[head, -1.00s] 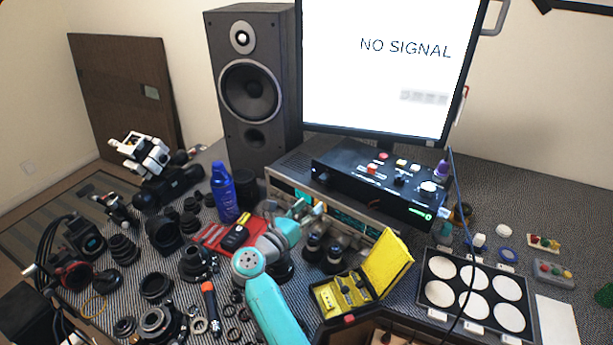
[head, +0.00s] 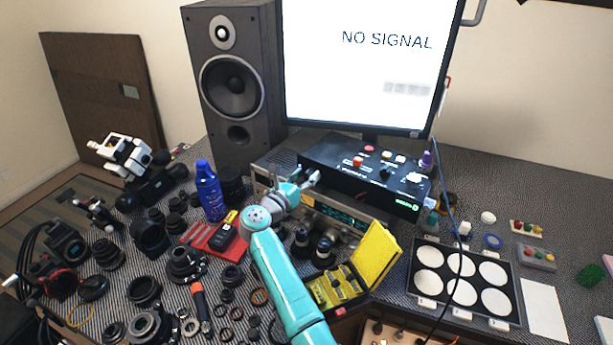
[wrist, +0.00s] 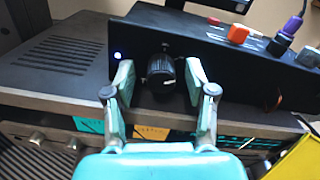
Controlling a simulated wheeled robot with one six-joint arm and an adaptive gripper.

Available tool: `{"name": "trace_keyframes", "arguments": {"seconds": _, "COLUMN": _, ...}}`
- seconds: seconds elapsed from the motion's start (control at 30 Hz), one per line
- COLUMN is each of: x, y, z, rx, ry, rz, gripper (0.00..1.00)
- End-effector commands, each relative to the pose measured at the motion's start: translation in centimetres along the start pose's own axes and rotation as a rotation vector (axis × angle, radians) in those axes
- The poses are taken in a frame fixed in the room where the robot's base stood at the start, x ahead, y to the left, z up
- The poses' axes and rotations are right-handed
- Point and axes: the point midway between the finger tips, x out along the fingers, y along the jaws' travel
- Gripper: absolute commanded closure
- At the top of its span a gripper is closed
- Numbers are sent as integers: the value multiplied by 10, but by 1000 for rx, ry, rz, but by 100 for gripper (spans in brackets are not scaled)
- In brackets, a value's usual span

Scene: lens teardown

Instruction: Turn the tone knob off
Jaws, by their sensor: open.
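A black control box (head: 350,168) sits on a silver unit below the monitor. A black ribbed knob (wrist: 161,74) with a pale mark sticks out of the box's front face in the wrist view. I see no label that names it. My gripper (head: 303,181) is open at the left end of the box's front. In the wrist view its two fingers stand on either side of the knob, with a gap on the left. Contact on the right is hard to tell.
The silver unit (wrist: 60,83) lies directly under the box. Colored buttons and knobs, including an orange one (wrist: 238,34), stand on the box's top. An open yellow case (head: 378,255) is right of my arm. Lens parts crowd the left.

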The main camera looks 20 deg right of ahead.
Motion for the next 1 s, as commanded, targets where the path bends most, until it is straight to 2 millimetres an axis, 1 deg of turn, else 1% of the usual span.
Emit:
{"name": "trace_keyframes", "arguments": {"seconds": 0.1, "x": 5, "y": -1, "z": 0, "rx": 0, "ry": 0, "rz": -1, "gripper": 44}}
{"name": "trace_keyframes", "arguments": {"seconds": 0.37, "x": 5, "y": 0, "z": 0, "rx": 0, "ry": 0, "rz": 0, "gripper": 44}}
{"name": "trace_keyframes", "arguments": {"seconds": 0.4, "x": 5, "y": 0, "z": 0, "rx": 0, "ry": 0, "rz": 0, "gripper": 54}}
{"name": "trace_keyframes", "arguments": {"seconds": 0.47, "x": 5, "y": 0, "z": 0, "rx": 0, "ry": 0, "rz": 0, "gripper": 69}}
{"name": "trace_keyframes", "arguments": {"seconds": 0.5, "x": 5, "y": 0, "z": 0, "rx": 0, "ry": 0, "rz": 0, "gripper": 79}}
{"name": "trace_keyframes", "arguments": {"seconds": 0.57, "x": 5, "y": 0, "z": 0, "rx": 0, "ry": 0, "rz": 0, "gripper": 94}}
{"name": "trace_keyframes", "arguments": {"seconds": 0.6, "x": 5, "y": 0, "z": 0, "rx": 0, "ry": 0, "rz": 0, "gripper": 100}}
{"name": "trace_keyframes", "arguments": {"seconds": 0.83, "x": 5, "y": 0, "z": 0, "rx": -11, "ry": 0, "rz": 0, "gripper": 100}}
{"name": "trace_keyframes", "arguments": {"seconds": 1.0, "x": 5, "y": 0, "z": 0, "rx": -59, "ry": 0, "rz": 0, "gripper": 100}}
